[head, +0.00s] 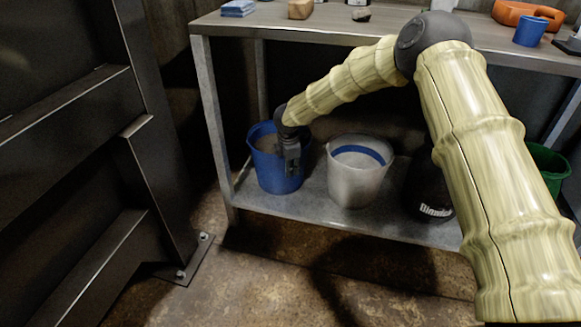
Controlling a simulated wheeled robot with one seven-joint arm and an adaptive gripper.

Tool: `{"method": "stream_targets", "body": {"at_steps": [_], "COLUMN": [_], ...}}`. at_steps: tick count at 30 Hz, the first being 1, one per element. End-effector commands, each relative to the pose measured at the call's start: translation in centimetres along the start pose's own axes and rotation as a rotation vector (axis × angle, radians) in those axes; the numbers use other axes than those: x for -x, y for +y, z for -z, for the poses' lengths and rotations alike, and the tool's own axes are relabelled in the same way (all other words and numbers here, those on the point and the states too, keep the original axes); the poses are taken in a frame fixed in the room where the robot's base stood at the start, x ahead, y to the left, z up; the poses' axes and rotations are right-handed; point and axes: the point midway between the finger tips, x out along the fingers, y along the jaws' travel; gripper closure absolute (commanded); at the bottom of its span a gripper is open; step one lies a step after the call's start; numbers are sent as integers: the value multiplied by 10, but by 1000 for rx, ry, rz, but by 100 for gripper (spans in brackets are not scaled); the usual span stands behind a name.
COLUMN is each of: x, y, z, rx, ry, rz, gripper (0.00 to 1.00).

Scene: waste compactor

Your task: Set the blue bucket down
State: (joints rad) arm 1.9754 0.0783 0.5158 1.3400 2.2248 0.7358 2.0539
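The blue bucket (270,178) stands upright on the left end of the lower shelf (310,213) of a metal table. Greyish contents or its inner side show inside its rim. My gripper (292,168) points down at the bucket's right side and overlaps its rim and wall in the head view. The fingertips are small and dark against the bucket, so I cannot tell whether they are closed on the rim. The bucket's base appears level with the shelf surface.
A white bucket (352,185) with a blue band stands close to the right. A black container (428,192) and a green bucket (550,165) are farther right. A table leg (211,120) rises at left. The tabletop (330,28) above holds a blue cup (530,31) and other items.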

Motion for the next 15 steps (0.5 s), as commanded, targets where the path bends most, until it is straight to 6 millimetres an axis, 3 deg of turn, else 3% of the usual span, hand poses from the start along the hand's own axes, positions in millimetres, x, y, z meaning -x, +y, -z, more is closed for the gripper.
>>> {"method": "stream_targets", "body": {"at_steps": [8,15], "x": [6,32], "y": [1,2], "z": [0,-1], "rx": [0,-1], "ry": [0,1], "rz": [-1,-3], "gripper": [73,73]}}
